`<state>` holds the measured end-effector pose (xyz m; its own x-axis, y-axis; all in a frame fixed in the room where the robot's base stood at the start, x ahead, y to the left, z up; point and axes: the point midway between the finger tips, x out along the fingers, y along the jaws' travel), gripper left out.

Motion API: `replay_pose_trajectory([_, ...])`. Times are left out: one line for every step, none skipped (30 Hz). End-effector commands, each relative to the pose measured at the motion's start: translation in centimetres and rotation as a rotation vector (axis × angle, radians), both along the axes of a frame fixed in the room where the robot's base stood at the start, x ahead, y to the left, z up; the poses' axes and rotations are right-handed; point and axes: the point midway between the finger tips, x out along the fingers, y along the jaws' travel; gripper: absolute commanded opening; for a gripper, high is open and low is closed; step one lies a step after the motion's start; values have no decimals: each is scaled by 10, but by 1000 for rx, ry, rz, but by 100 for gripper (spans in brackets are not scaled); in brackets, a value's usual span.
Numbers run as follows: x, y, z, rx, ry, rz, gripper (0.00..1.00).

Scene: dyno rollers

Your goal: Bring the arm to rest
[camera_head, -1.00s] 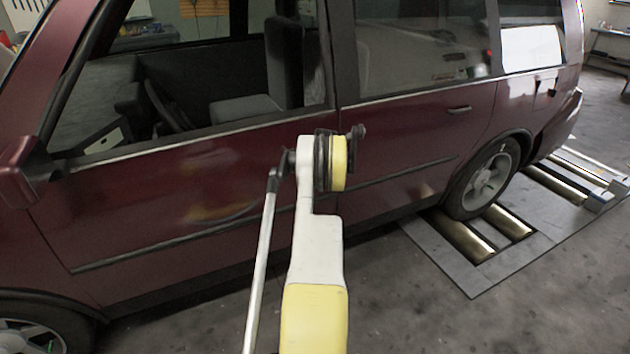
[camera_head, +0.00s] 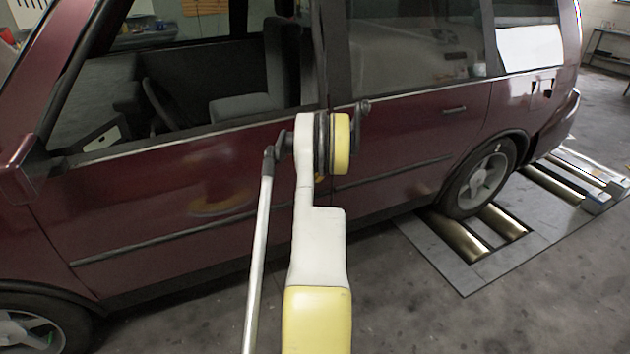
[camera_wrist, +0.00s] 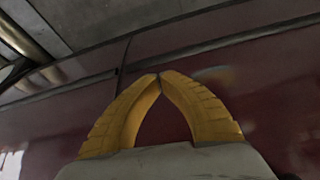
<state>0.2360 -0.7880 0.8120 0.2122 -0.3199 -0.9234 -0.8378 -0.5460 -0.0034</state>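My gripper (camera_wrist: 159,76) shows in the wrist view as two yellow ribbed fingers whose tips meet. Nothing shows between the fingers, only the dark red car side behind them. In the head view my arm, white and yellow, reaches up from the bottom middle in front of the car, and the gripper itself cannot be made out there. The dark red car (camera_head: 400,150) stands close beyond the arm and fills most of the head view. Its side also fills much of the wrist view (camera_wrist: 270,90).
The car's rear wheel (camera_head: 485,178) stands by metal rollers (camera_head: 460,238) set in a floor plate (camera_head: 478,282). More rollers (camera_head: 555,182) lie farther right. A side mirror (camera_head: 22,170) juts out at the left. Grey floor (camera_head: 420,320) is clear at the lower right.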

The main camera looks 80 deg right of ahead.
Motion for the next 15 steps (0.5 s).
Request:
replay_pose_trajectory([-3,4,14,0,0,0,0])
replay_pose_trajectory([-4,6,19,1,1,0,0])
replay_pose_trajectory([-7,8,25,0,1,0,0])
replay_pose_trajectory([-8,9,29,0,1,0,0])
replay_pose_trajectory([-9,11,32,0,1,0,0])
replay_pose_trajectory([-10,12,36,0,1,0,0])
replay_pose_trajectory([-11,13,38,1,2,0,0])
replay_pose_trajectory([-12,14,40,1,2,0,0])
replay_pose_trajectory([-12,14,42,1,2,1,0])
replay_pose_trajectory([-13,15,42,1,2,1,0])
replay_pose_trajectory([-13,15,43,1,2,1,0])
replay_pose_trajectory([-13,15,43,1,2,1,0])
replay_pose_trajectory([-14,15,43,1,2,1,0])
replay_pose_trajectory([-14,15,43,1,2,1,0])
replay_pose_trajectory([-14,15,43,1,2,1,0])
